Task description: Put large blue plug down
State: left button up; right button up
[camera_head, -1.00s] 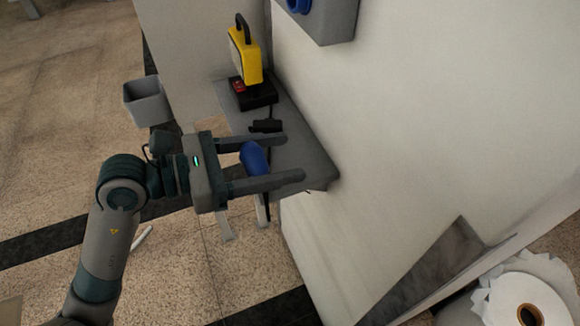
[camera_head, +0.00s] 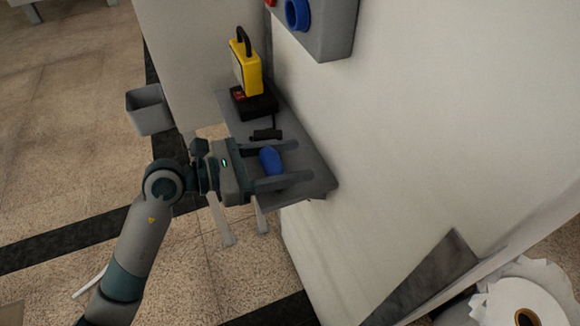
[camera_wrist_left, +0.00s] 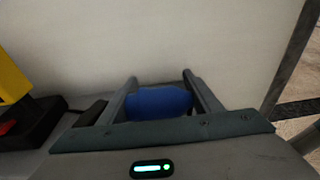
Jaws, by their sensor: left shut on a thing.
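The large blue plug (camera_head: 270,160) sits between the two fingers of my left gripper (camera_head: 303,160). The gripper is shut on it, over the near end of the grey shelf (camera_head: 298,122). In the left wrist view the blue plug (camera_wrist_left: 160,102) fills the space between the fingers. I cannot tell whether its underside touches the shelf. My right gripper is not in view.
A yellow device (camera_head: 245,68) on a black base stands at the shelf's far end. A small black object (camera_head: 266,134) lies between it and my gripper. The white wall (camera_head: 420,110) borders the shelf on the right. A grey box with a blue socket (camera_head: 297,12) hangs above.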

aim_at(290, 171)
pick_arm(q)
notch_tip(290, 171, down, 3)
jog(key=shift+r, duration=0.15)
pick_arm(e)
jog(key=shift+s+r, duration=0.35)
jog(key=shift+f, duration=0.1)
pick_arm(q)
jog(key=shift+f, duration=0.3)
jog(key=o, duration=1.1)
jog(key=shift+a+r, duration=0.1)
jog(key=shift+r, duration=0.1)
